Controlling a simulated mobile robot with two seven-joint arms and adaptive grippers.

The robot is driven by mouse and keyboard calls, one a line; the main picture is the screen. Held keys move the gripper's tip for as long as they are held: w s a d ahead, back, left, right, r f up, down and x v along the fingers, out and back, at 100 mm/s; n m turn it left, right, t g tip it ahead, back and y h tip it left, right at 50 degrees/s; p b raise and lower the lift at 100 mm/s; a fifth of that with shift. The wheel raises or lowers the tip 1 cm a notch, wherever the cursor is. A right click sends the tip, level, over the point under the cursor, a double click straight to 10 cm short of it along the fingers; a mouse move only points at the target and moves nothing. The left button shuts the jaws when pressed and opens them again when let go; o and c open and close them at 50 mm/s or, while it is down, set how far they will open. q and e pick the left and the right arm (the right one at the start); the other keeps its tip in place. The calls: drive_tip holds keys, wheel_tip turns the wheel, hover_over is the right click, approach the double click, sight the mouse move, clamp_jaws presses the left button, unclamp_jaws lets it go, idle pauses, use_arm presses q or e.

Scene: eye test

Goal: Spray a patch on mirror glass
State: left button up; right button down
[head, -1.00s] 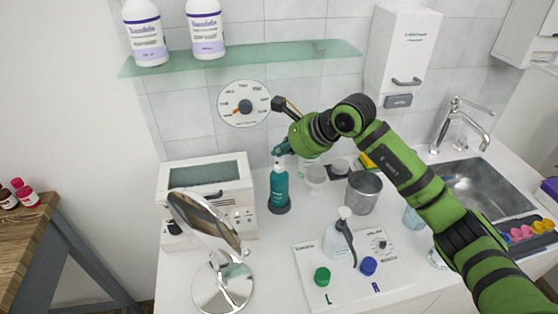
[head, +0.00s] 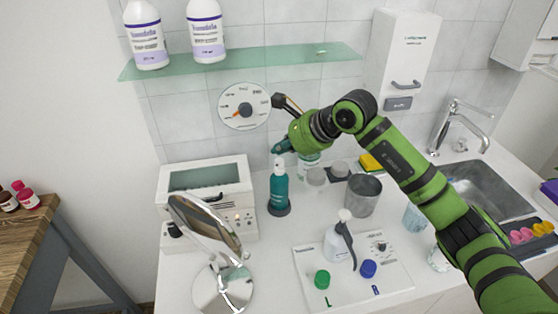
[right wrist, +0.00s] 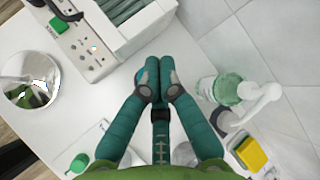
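A round tabletop mirror (head: 206,232) on a silver foot stands at the front left of the counter. A teal bottle (head: 279,190) with a pale top stands upright on a dark round base. My right gripper (head: 281,147) is just above that top; I cannot tell whether they touch. In the right wrist view the teal fingers of my right gripper (right wrist: 157,75) meet at their tips with nothing visible between them. My left gripper is out of view.
A white machine (head: 208,195) stands left of the teal bottle. A clear bottle (right wrist: 228,88), a grey cup (head: 362,194) and a yellow sponge (head: 371,162) are to its right. The panel (head: 305,262) has green and blue knobs. A glass shelf (head: 270,65) hangs above; the sink (head: 490,190) is right.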

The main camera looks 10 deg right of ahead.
sight(282, 161)
drive_tip(key=shift+r, duration=0.1)
wheel_tip(282, 161, up, 6)
drive_tip(key=shift+f+p, duration=0.1)
drive_tip(key=shift+p, duration=1.15)
idle(1.3)
